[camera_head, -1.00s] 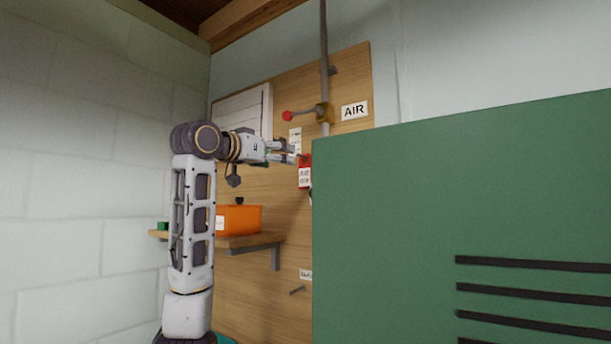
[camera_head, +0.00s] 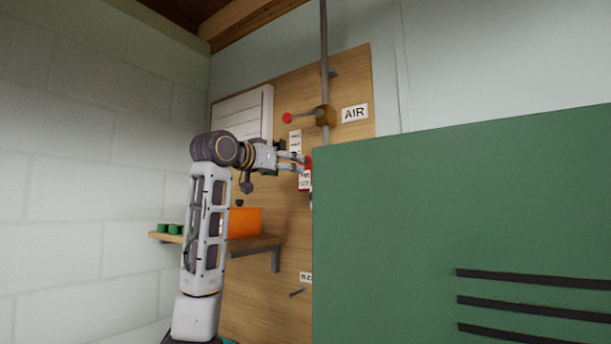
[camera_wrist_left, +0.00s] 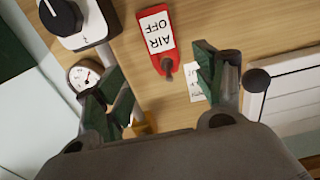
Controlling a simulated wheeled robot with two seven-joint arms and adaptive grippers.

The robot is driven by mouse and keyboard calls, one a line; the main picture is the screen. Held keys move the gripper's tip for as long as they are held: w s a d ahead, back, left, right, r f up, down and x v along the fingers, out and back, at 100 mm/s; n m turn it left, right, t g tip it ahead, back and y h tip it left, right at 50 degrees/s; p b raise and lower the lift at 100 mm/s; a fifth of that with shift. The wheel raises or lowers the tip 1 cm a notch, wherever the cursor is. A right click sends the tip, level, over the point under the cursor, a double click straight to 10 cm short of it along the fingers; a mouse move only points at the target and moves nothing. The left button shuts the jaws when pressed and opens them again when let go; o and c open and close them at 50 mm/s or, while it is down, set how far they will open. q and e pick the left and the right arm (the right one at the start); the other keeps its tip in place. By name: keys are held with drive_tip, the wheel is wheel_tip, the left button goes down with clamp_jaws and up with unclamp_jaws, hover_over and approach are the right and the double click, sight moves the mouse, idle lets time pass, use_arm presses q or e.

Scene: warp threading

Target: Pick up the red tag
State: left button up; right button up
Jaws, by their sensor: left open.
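The red tag (camera_head: 307,170) hangs on the wooden board, partly hidden by the green panel's left edge in the head view. In the left wrist view the red tag (camera_wrist_left: 163,60) has a white label reading "AIR OFF", shown upside down, and a dark peg at its hole end. My left gripper (camera_head: 301,162) is at the tag's left in the head view. In the left wrist view its green-padded fingers (camera_wrist_left: 165,88) are open, with the tag's peg end between and just beyond them. I cannot tell if they touch it. My right gripper is not in view.
A large green panel (camera_head: 460,220) fills the right. An orange bin (camera_head: 245,222) sits on a wooden shelf (camera_head: 262,243). A red-knobbed valve (camera_head: 322,116) on a pipe is above the tag. A gauge (camera_wrist_left: 84,75) and a black knob (camera_wrist_left: 62,17) are nearby.

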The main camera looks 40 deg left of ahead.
sight(305, 171)
use_arm(q)
drive_tip(key=shift+w+a+p, duration=0.15)
drive_tip(key=shift+w+p, duration=0.15)
drive_tip(key=shift+w, duration=0.8)
drive_tip(key=shift+w+a+p, duration=0.1)
drive_tip(key=shift+w+p, duration=0.15)
drive_tip(key=shift+w, duration=0.85)
drive_tip(key=shift+w, duration=0.15)
drive_tip(key=shift+w+a+p, duration=0.2)
drive_tip(key=shift+w+p, duration=0.2)
drive_tip(key=shift+w, duration=0.2)
drive_tip(key=shift+w+a+p, duration=0.15)
drive_tip(key=shift+w+p, duration=0.25)
drive_tip(key=shift+w, duration=0.2)
drive_tip(key=shift+w+a+p, duration=0.15)
drive_tip(key=shift+w+p, duration=0.3)
drive_tip(key=shift+w, duration=0.8)
drive_tip(key=c, duration=1)
